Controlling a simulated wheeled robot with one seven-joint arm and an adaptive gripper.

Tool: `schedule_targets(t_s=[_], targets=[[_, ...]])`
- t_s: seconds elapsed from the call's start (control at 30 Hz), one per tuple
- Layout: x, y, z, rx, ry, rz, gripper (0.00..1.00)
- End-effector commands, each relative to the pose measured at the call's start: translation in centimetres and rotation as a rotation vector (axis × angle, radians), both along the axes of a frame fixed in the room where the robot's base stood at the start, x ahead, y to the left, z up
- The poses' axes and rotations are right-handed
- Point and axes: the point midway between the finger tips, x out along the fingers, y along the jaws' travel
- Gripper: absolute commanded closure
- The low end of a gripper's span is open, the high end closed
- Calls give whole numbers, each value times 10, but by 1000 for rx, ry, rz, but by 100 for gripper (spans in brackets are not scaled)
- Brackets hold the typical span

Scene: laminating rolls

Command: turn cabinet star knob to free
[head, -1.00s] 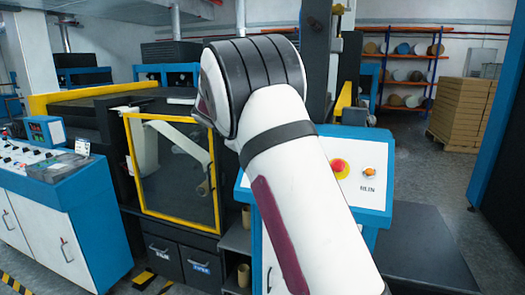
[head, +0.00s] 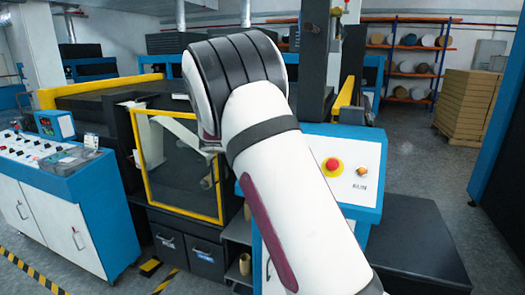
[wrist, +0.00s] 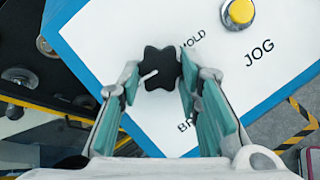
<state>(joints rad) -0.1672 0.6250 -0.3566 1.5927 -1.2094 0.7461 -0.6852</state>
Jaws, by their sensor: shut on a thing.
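The star knob (wrist: 161,68) is a black, lobed knob on a white, blue-edged panel (wrist: 205,103) in the wrist view. A white pointer mark on it points to the lower left in the picture. My gripper (wrist: 158,77) is shut on the knob, one teal-padded finger on each side. The lettering "HOLD" shows above right of the knob, partly covered, and "BR" below it, cut off by a finger. No "free" label can be read. In the head view my arm hides the knob and my gripper.
A yellow JOG button (wrist: 239,14) sits on the same panel. In the head view, a panel with a red button (head: 333,165) and a RUN button stands right of my arm. A yellow-framed guard door (head: 178,168) and a control console (head: 50,165) stand to the left.

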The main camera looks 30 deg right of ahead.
Motion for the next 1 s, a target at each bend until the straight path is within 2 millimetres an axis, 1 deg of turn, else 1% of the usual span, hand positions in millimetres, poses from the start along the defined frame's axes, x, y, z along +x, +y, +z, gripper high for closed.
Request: schedule_targets(t_s=[0.33, 0.87, 0.9, 0.97, 1.0], targets=[[-2, 1, -1, -57, 75, 94, 96], [-1, 1, -2, -66, 87, 110, 96], [-1, 1, -2, -66, 87, 110, 62], [-1, 0, -2, -66, 87, 109, 48], [-1, 0, -1, -66, 86, 109, 48]])
